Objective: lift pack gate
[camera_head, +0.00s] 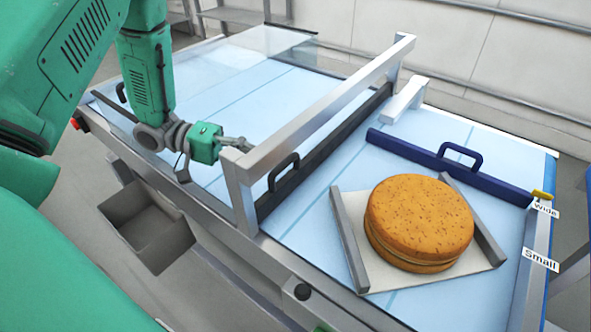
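The gate under the silver frame is a long dark panel (325,150) with a dark loop handle (284,170) at its near end. The panel's lower edge appears to sit at the light blue table surface. My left gripper (238,143) is at the near end of the frame, left of the handle and apart from it. Its fingers point right, close to the silver post; their gap is too small to read. A round brown layered cake (420,218) sits on a white board between two grey side rails. My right gripper is not in view.
A blue bar (400,150) with a loop handle lies across the table beyond the cake. Labels "Wide" (545,209) and "Small" (540,259) mark the right edge. The silver frame (310,110) spans the table. A grey bin (145,225) hangs at the near side. The table left of the frame is clear.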

